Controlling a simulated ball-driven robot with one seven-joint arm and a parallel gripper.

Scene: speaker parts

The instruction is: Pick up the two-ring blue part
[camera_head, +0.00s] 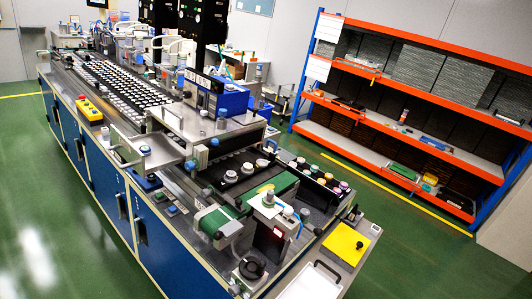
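I cannot make out a two-ring blue part for certain; the small parts are too far off to tell apart. A row of small round parts (319,174), white, yellow and purple on top, sits in a dark rack at the right end of the machine. A flat blue item (433,143) lies on the middle board of the shelf, its shape unclear. My gripper does not show in this view.
A long blue-sided machine (160,232) with a metal top and white-dotted trays runs across the left and middle. An orange and blue shelf rack (400,134) stands at the right wall. A yellow plate (345,244) lies at the machine's near end. Green floor (425,255) is clear between them.

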